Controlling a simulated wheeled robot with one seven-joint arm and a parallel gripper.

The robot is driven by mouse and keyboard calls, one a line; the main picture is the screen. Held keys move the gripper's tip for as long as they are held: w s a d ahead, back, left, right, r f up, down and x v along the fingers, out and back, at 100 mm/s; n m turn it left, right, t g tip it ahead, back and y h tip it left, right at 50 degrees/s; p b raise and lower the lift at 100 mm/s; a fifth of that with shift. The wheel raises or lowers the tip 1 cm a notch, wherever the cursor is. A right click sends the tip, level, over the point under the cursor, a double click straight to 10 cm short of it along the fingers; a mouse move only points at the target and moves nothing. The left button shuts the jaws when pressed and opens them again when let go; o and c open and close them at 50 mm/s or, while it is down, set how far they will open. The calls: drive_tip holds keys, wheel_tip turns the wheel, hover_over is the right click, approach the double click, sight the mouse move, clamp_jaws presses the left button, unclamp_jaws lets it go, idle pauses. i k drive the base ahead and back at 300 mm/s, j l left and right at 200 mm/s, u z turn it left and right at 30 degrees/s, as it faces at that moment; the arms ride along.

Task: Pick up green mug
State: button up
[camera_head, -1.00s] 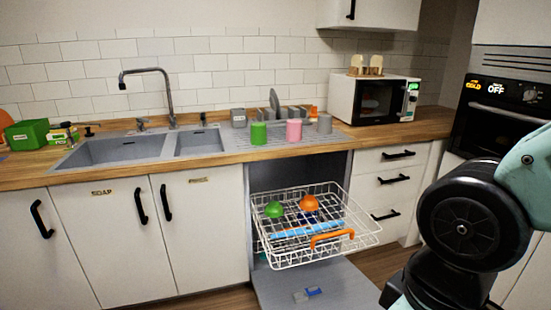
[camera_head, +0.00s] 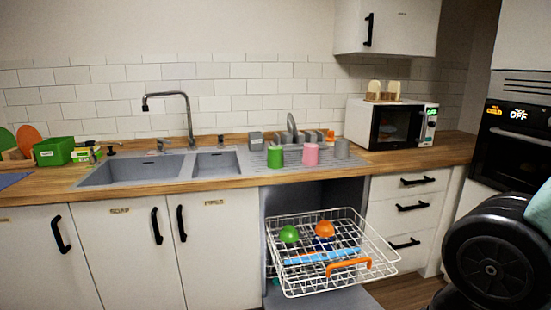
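A green mug (camera_head: 275,157) stands on the grey draining area right of the sink, on the wooden counter. A pink mug (camera_head: 311,155) stands just right of it, and a grey mug (camera_head: 342,149) stands farther right. Another green item (camera_head: 288,234) lies in the dishwasher rack below, beside an orange one. My gripper is not in view. Only part of my arm shows at the lower right, well away from the green mug.
The dishwasher's white wire rack (camera_head: 345,256) is pulled out below the mugs, in front of the counter. The sink (camera_head: 125,171) with its tall tap (camera_head: 190,120) is left of the mugs. A microwave (camera_head: 392,124) stands to the right.

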sight(274, 153)
drive_tip(key=i+j, duration=0.35)
drive_tip(key=j, duration=0.15)
drive_tip(key=i+j, duration=0.3)
drive_tip(key=j, duration=0.15)
drive_tip(key=i+j, duration=0.35)
drive_tip(key=j, duration=0.15)
drive_tip(key=i+j, duration=0.3)
drive_tip(key=j, duration=0.15)
drive_tip(key=i+j, duration=0.35)
drive_tip(key=j, duration=0.15)
drive_tip(key=i+j, duration=0.65)
drive_tip(key=j, duration=0.3)
